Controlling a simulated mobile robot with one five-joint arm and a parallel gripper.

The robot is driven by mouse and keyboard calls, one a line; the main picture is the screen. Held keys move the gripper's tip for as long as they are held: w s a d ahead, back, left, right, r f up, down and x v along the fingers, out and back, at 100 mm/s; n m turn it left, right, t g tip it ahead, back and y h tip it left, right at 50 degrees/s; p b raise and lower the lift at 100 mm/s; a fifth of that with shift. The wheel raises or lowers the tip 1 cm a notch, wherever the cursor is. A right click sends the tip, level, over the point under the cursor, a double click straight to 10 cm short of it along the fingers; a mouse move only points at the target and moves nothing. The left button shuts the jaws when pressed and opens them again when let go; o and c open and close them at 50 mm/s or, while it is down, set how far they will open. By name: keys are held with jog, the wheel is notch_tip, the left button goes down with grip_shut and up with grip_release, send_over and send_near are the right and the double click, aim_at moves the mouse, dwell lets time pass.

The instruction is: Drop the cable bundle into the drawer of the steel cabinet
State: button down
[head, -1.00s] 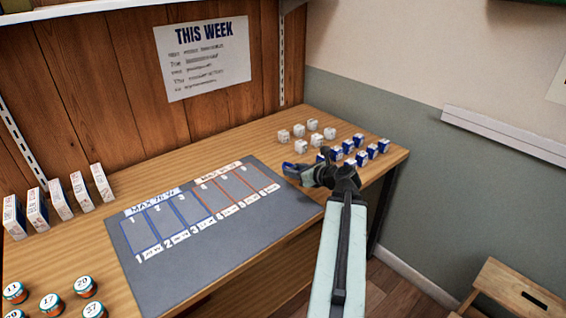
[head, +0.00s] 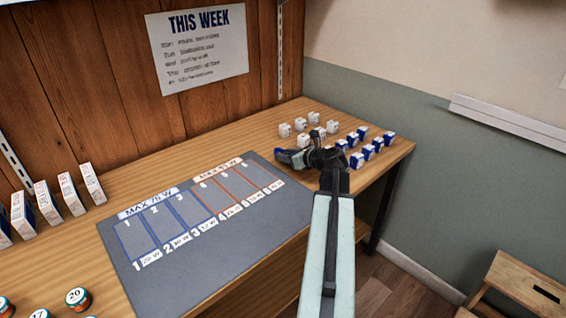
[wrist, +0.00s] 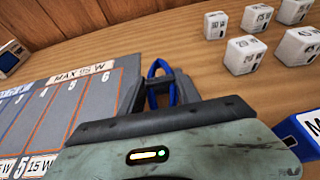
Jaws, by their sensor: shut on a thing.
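My gripper (head: 297,155) is over the right part of the worktop, just past the right end of the grey mat. Its fingers are closed around a small blue looped thing, apparently the cable bundle (wrist: 160,69), seen at the fingertips in the wrist view. In the head view the blue part is small and partly hidden by the dark fingers, so its full shape cannot be told. The steel cabinet and its drawer are in neither view.
The wooden worktop (head: 120,187) carries the grey mat (head: 215,255) with numbered fields. White cubes (head: 285,130) and blue-and-white blocks (head: 372,152) stand close to the gripper. Boxes (head: 70,193) and jars (head: 78,298) are at left. A wooden stool (head: 525,280) stands at lower right.

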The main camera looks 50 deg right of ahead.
jog(key=shift+f, duration=0.95)
jog(key=shift+w+a+r, duration=0.15)
jog(key=shift+r, duration=0.15)
jog(key=shift+f, duration=0.25)
jog(key=c, duration=0.9)
grip_release()
jog(key=shift+o, duration=0.2)
